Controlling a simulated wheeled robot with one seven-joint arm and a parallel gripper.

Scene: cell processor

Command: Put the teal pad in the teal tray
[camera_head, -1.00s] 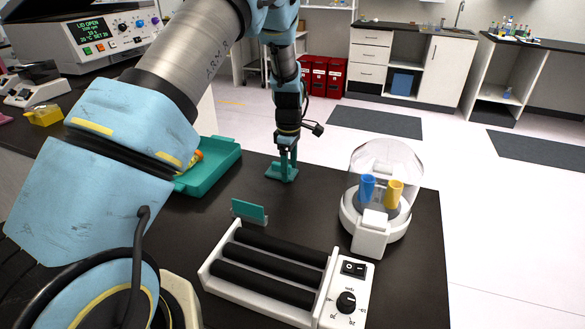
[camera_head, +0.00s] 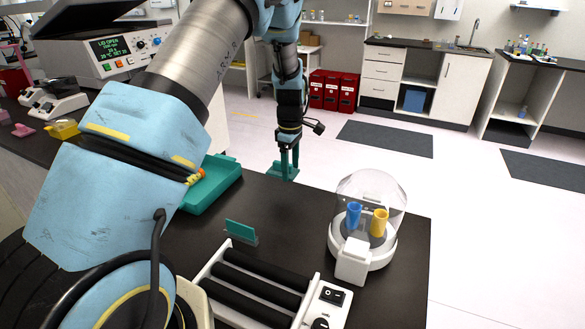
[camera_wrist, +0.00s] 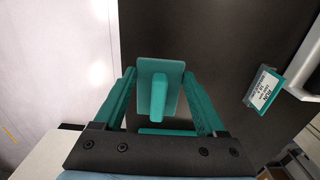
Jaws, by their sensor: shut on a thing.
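The teal pad (camera_head: 281,173) is a flat plate with a raised grip. It hangs from my gripper (camera_head: 287,153) at the table's far edge in the head view. In the wrist view the pad (camera_wrist: 146,64) sits between the two teal fingertips of my gripper (camera_wrist: 158,73), which are shut on it. The pad's height above the table is hard to tell. The teal tray (camera_head: 224,187) lies on the table to the left of my gripper in the head view, with walls around it. My own arm hides its left part.
A small teal sign (camera_head: 241,232) stands on the table, and its label shows in the wrist view (camera_wrist: 265,92). Nearer are a roller device (camera_head: 322,300) and a domed white centrifuge (camera_head: 352,262) with blue and yellow tubes. Bare dark tabletop (camera_head: 290,215) lies between them and the tray.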

